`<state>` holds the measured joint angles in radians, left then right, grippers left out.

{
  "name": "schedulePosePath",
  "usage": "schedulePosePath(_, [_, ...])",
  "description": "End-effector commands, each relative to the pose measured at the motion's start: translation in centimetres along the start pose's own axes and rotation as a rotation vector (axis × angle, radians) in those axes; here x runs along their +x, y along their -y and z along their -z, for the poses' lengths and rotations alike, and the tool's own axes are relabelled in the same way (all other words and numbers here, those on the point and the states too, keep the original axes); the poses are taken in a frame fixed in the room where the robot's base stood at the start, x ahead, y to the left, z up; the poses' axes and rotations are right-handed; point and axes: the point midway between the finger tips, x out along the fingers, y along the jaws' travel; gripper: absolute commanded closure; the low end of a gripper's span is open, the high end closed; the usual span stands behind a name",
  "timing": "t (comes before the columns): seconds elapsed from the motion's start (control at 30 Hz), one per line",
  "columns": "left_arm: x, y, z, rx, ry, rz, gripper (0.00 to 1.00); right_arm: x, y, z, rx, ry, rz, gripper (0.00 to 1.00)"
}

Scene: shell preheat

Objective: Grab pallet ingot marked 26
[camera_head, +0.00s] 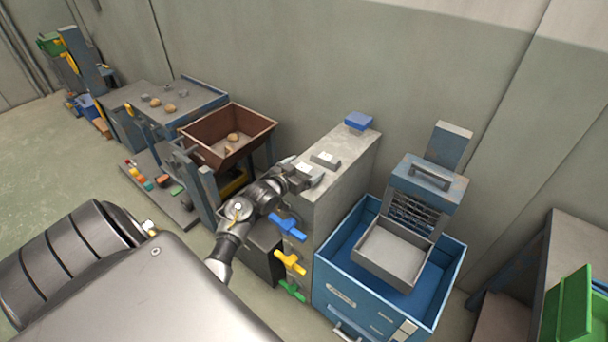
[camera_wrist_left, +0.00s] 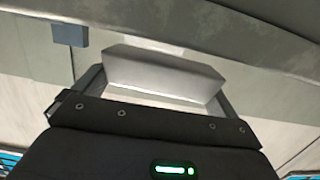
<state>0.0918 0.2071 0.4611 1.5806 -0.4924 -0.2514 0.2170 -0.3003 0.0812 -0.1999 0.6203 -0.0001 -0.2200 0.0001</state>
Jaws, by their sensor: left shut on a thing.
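My left gripper (camera_head: 306,177) is at the near edge of the top of the grey cabinet (camera_head: 345,165). In the left wrist view, a pale grey ingot (camera_wrist_left: 165,72) with sloped sides sits between the two fingers of the left gripper (camera_wrist_left: 160,92), which is shut on it. No mark can be read on this ingot. My right gripper is not in view.
A blue block (camera_head: 359,121) stands at the cabinet's far end. Blue, yellow and green handles (camera_head: 290,262) stick out of its front. A blue bin (camera_head: 335,260) with a grey tray (camera_head: 393,254) stands right. A brown tray (camera_head: 262,126) with lumps stands left.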

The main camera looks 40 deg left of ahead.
Motion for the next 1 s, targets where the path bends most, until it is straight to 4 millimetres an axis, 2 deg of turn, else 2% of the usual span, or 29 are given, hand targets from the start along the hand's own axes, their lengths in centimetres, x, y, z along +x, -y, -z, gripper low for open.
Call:
schedulePosePath(0.03, [-0.1, 0.0, 1.0, 0.007, -0.01, 0.0, 0.39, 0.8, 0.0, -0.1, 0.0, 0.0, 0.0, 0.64])
schedulePosePath(0.3, [-6.2, 0.0, 6.3, 0.01, -0.007, 0.0, 0.39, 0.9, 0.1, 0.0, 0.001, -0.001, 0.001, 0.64])
schedulePosePath(0.5, [-11.2, -0.1, 7.3, 0.008, -0.002, 0.0, 0.39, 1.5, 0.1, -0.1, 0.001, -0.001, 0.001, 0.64])
schedulePosePath(0.6, [-12.9, -0.1, 7.9, 0.006, -0.003, 0.001, 0.39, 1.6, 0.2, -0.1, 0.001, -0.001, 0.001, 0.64])
schedulePosePath(0.8, [-15.0, -0.1, 8.5, 0.002, -0.004, 0.001, 0.39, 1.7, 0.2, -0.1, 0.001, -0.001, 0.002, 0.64])
schedulePosePath(1.0, [-15.5, -0.1, 8.7, 0.001, -0.004, 0.0, 0.39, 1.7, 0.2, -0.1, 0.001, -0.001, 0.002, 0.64])
